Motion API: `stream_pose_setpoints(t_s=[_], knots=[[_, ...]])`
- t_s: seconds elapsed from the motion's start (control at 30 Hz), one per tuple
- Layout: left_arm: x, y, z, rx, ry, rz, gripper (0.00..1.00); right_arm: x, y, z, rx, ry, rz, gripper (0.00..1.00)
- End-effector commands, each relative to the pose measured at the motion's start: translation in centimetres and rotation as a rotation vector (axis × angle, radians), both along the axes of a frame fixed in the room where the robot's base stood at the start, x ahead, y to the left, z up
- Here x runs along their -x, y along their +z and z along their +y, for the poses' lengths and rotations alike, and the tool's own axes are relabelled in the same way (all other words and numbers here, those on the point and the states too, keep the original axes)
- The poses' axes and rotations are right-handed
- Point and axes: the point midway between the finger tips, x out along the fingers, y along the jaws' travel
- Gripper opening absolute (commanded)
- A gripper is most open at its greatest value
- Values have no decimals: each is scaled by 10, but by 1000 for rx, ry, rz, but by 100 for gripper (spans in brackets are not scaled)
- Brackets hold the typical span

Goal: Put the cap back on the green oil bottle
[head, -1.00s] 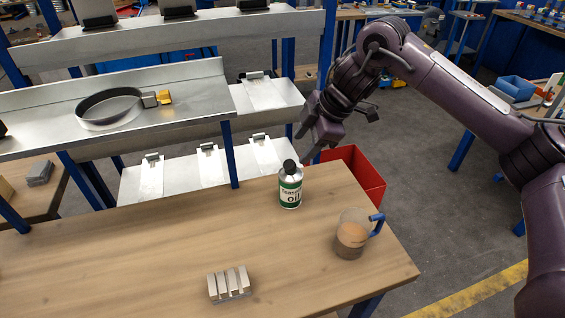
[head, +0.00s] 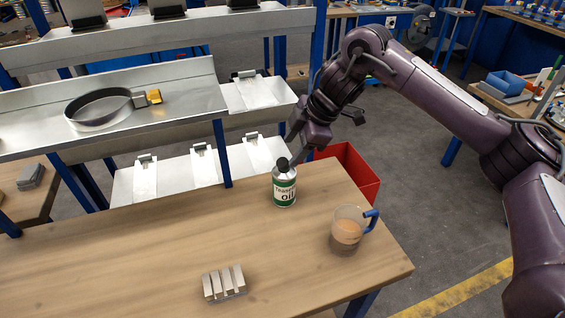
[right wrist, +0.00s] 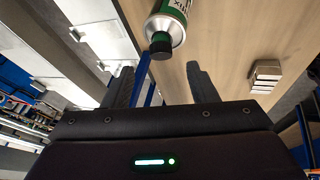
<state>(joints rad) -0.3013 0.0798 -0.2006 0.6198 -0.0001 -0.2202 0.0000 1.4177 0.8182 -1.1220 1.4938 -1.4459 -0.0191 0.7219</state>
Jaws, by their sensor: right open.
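The green oil bottle (head: 285,189), with a white label, stands upright near the back edge of the wooden table. A black cap (head: 283,164) sits at its top; I cannot tell how tight it is. My right gripper (head: 293,147) is open and empty beside the bottle's top, just behind and to the right of the cap. In the right wrist view the fingers (right wrist: 160,71) are apart, with the cap (right wrist: 160,42) ahead of the gap and the bottle (right wrist: 174,20) beyond it. My left gripper is not in view.
A glass mug (head: 346,232) with a blue handle stands right of the bottle. A slotted metal block (head: 224,283) lies near the front. A red bin (head: 352,171) is behind the table. The table's left part is clear.

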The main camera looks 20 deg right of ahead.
Motion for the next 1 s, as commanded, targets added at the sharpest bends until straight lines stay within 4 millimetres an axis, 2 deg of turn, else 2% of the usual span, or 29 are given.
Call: stream_pose_setpoints(t_s=[0.2,0.33,0.73,0.77,1.0], knots=[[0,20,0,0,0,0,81,-6,-27,7,2,-1,7,53],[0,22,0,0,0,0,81,-11,-42,13,1,0,3,53],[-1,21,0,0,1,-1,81,-13,-47,14,1,-1,1,53],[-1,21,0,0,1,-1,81,-13,-47,14,1,-1,1,51],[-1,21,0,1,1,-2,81,-13,-47,14,1,-1,1,20]])
